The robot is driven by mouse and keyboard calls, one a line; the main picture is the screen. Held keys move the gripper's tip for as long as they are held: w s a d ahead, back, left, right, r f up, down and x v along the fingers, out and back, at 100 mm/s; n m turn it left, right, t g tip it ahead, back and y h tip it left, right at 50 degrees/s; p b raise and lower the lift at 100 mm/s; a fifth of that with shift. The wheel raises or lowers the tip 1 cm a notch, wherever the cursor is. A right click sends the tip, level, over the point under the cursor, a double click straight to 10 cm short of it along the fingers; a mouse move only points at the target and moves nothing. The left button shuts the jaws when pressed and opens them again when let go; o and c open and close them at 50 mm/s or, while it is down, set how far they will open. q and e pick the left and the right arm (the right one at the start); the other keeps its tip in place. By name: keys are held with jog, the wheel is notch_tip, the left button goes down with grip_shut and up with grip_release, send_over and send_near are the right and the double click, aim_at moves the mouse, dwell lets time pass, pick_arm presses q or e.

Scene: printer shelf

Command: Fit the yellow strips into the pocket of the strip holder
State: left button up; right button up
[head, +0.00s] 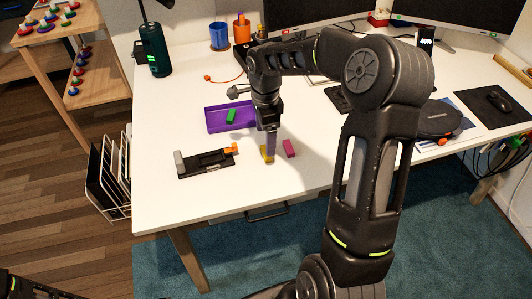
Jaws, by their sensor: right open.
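The strip holder (207,162) appears to be the dark tray on the white table, with a grey block at its left end and an orange piece at its right end. It is empty as far as I can see. A yellow piece (264,152) shows at the fingertips of my right gripper (269,157), to the right of the holder. My right gripper points down at the table there and is open. The fingers hide part of the yellow piece, and I cannot tell how many strips there are. My left gripper is out of view.
A purple tray (208,128) with a green block (231,116) lies behind the holder. A magenta block (289,148) lies just right of my right gripper. Blue (219,37) and orange (242,32) cups stand farther back. The table front is clear.

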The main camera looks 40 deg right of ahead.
jog(key=shift+f, duration=0.3)
jog(key=shift+f+p, duration=0.5)
jog(key=shift+f, duration=2.1)
jog(key=c, duration=1.4)
notch_tip(320, 180, up, 10)
jog(key=shift+b, duration=0.45)
